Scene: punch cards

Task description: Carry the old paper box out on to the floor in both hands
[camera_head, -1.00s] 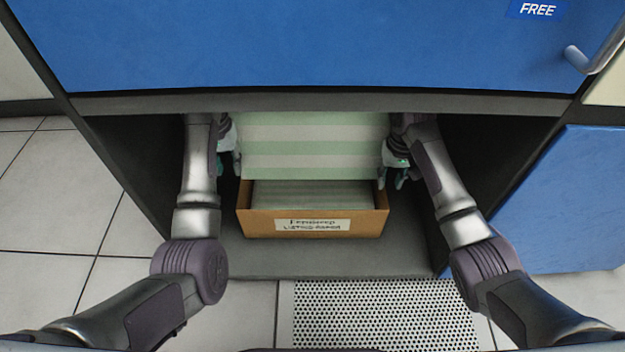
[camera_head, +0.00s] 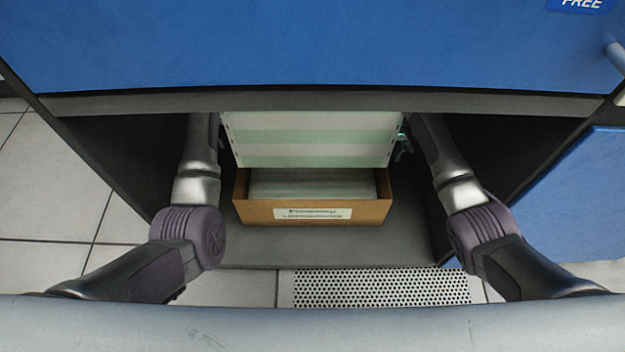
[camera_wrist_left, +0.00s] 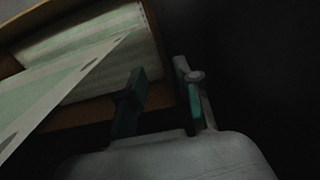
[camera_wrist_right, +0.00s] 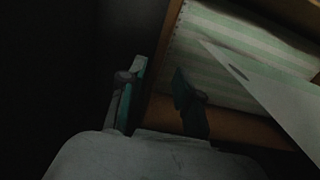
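The old paper box (camera_head: 262,212) is an open brown cardboard box with a white label (camera_head: 312,214) on its front. It stands on the dark cabinet floor, full of green-and-white striped paper, with one striped sheet (camera_head: 310,140) standing up above it. In the left wrist view my left gripper (camera_wrist_left: 162,95) is open, its fingers about the line of the box's left wall. In the right wrist view my right gripper (camera_wrist_right: 158,98) is open, about the line of the right wall. Contact cannot be told. In the head view the left fingers are hidden.
The blue cabinet front (camera_head: 300,45) with a grey lower edge (camera_head: 320,103) hangs over the opening. Dark side walls stand close outside both arms. An open blue door (camera_head: 580,200) is at the right. A perforated floor panel (camera_head: 380,288) and pale tiles lie in front.

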